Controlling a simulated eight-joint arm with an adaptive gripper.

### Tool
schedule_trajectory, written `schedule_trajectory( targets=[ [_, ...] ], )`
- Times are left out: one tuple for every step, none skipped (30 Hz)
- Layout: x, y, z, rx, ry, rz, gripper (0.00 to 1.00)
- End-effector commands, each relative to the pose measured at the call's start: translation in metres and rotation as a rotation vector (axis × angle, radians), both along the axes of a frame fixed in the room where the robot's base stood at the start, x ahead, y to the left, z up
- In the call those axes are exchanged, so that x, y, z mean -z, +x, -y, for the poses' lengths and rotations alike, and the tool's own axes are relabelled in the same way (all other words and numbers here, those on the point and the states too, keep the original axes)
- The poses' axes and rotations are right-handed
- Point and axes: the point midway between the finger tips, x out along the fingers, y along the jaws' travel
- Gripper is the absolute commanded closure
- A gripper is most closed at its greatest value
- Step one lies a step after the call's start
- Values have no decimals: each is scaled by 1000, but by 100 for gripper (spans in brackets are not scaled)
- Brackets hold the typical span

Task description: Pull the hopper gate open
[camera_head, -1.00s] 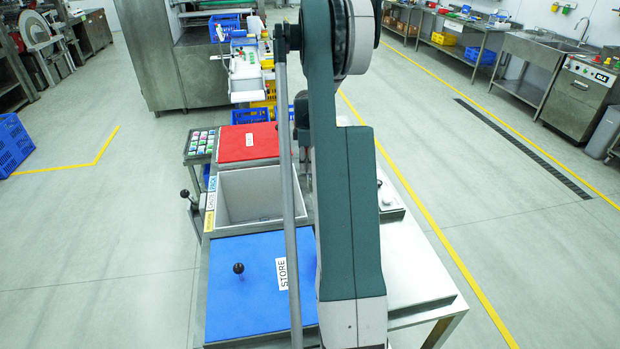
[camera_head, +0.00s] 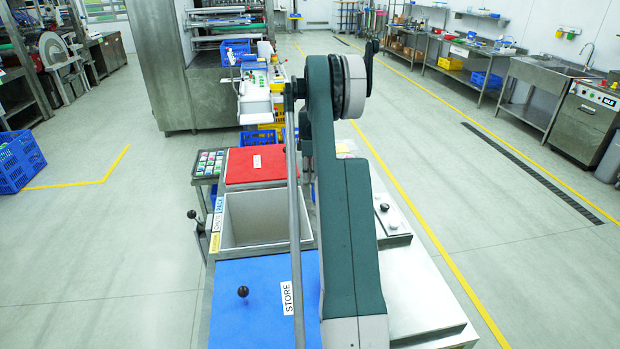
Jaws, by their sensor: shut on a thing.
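My arm rises through the middle of the view, and its upper joint stands in front of the far part of the workbench. My gripper is hidden behind the arm, so its fingers and what they touch do not show. I cannot make out the hopper gate for certain. A white dosing machine (camera_head: 255,100) stands beyond the bench, partly covered by my arm. An open grey bin (camera_head: 262,243) sits in the bench. A lever with a black ball knob (camera_head: 192,214) stands left of the bin, near small labels (camera_head: 217,215).
A blue lid (camera_head: 240,325) marked STORE, with a black knob (camera_head: 243,291), lies in front of the bin. A red lid (camera_head: 257,166) lies behind it. A tray of small coloured items (camera_head: 209,163) is at the left. Bare steel worktop (camera_head: 420,290) shows right of my arm.

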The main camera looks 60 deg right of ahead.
Motion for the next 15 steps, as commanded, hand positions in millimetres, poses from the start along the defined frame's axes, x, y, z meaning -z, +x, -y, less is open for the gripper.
schedule_trajectory(
  targets=[
    [-2,4,3,0,-7,7,100],
    [-2,4,3,0,-7,7,100],
    [-2,4,4,0,-8,8,91],
    [-2,4,4,0,-8,8,87],
    [-2,4,4,0,-8,8,83],
    [-2,4,3,-1,-8,8,78],
    [-2,4,3,-1,-7,7,77],
    [-2,4,3,-1,-6,7,77],
    [-2,4,2,-1,-6,7,77],
    [-2,4,2,-1,-6,6,77],
    [-2,4,2,-1,-6,6,77],
    [-1,3,2,-1,-6,6,77],
    [-1,4,1,-1,-5,6,77],
    [-1,4,1,-1,-4,6,77],
    [-1,4,1,-1,-4,6,77]
  ],
)
